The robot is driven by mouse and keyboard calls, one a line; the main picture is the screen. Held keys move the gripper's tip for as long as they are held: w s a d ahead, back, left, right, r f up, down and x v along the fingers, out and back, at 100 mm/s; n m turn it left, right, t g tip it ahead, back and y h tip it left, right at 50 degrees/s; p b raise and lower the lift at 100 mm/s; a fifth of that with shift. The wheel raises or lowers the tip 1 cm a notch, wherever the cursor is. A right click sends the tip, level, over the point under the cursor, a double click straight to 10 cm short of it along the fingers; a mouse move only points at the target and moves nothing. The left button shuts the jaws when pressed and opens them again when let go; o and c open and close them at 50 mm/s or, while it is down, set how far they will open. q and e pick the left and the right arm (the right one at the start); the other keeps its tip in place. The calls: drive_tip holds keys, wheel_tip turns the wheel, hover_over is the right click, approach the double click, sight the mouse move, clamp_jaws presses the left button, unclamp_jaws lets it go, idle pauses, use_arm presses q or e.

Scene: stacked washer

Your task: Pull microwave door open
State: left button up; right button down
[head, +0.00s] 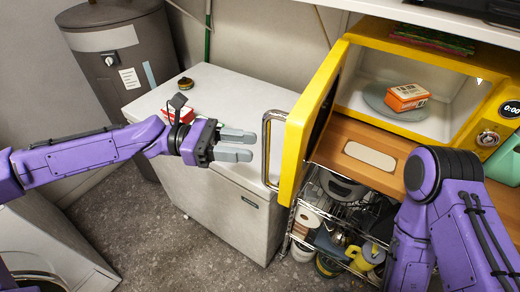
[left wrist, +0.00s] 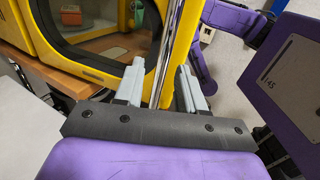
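The yellow microwave (head: 362,45) stands at the right in the head view. Its door (head: 300,130) is swung out, leaving the cavity exposed. A metal bar handle (head: 267,150) is on the door's outer side. My left gripper (head: 250,146) is open, its two grey fingers apart and pointing at the handle, with the tips just left of it. In the left wrist view the handle bar (left wrist: 168,50) runs between the two fingers (left wrist: 157,90) and no finger visibly closes on it. My right arm enters at the lower right; its gripper is out of view.
An orange and white box (head: 407,97) sits on the glass turntable (head: 376,102) inside the microwave. A wooden shelf (head: 385,140) is under it, above a wire rack (head: 300,212) of kitchenware. A white cabinet (head: 245,105) stands below my left gripper, with a grey tank (head: 120,55) behind.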

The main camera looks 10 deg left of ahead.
use_arm(q)
drive_tip(key=a, duration=0.6)
drive_tip(key=shift+w+b, duration=0.25)
drive_tip(key=shift+b, duration=0.2)
